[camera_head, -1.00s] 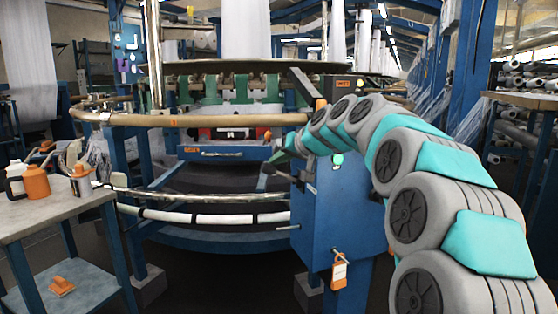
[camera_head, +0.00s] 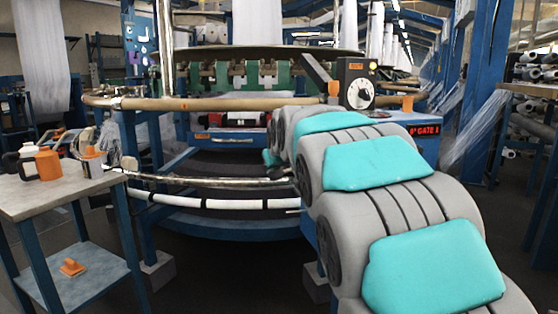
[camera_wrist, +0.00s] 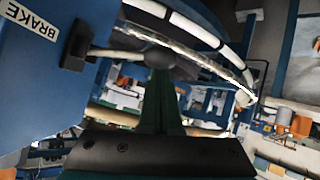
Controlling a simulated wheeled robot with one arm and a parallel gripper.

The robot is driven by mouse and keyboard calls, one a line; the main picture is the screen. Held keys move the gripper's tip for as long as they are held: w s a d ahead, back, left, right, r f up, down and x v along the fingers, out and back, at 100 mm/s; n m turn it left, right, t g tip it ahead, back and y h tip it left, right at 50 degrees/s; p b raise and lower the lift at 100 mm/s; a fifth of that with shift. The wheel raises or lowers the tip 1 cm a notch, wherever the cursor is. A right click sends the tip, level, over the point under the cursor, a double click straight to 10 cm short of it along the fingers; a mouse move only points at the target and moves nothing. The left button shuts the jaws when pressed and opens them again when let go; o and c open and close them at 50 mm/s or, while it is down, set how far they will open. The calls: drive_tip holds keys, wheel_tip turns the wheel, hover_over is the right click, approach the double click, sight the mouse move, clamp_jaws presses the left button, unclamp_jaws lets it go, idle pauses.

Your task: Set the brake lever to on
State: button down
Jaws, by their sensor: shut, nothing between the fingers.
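The brake lever is a pale rod with a dark round knob (camera_wrist: 150,60), reaching right from a black mount on a blue housing (camera_wrist: 60,100) in the wrist view. A white BRAKE label (camera_wrist: 32,22) is beside the mount. My gripper (camera_wrist: 162,75) is shut and empty, its green fingers pointing at the knob and overlapping it in the picture. I cannot tell whether they touch it. In the head view the dark knob (camera_head: 278,172) shows just left of my arm, which hides most of the housing and nearly all of my gripper.
The circular loom's curved tan rail (camera_head: 220,104) and lower white-and-black rail (camera_head: 225,203) run left of my arm. A control box with a dial (camera_head: 358,92) and a red display (camera_head: 424,130) stand behind it. A grey table (camera_head: 50,190) with bottles is at the left.

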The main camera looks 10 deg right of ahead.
drive_tip(key=shift+f+n+t+h+b, duration=0.45)
drive_tip(key=shift+f+n+h, duration=0.7)
drive_tip(key=shift+f, duration=0.65)
drive_tip(key=shift+d+f, duration=0.1)
drive_tip(key=shift+s+a+r, duration=0.1)
drive_tip(key=shift+a+r, duration=0.1)
drive_tip(key=shift+r, duration=0.2)
drive_tip(key=p, duration=0.1)
approach(275, 177)
wheel_tip(275, 177, up, 4)
drive_tip(key=s+a, duration=0.2)
drive_tip(key=shift+s+d+f, duration=0.15)
drive_tip(key=shift+d, duration=0.05)
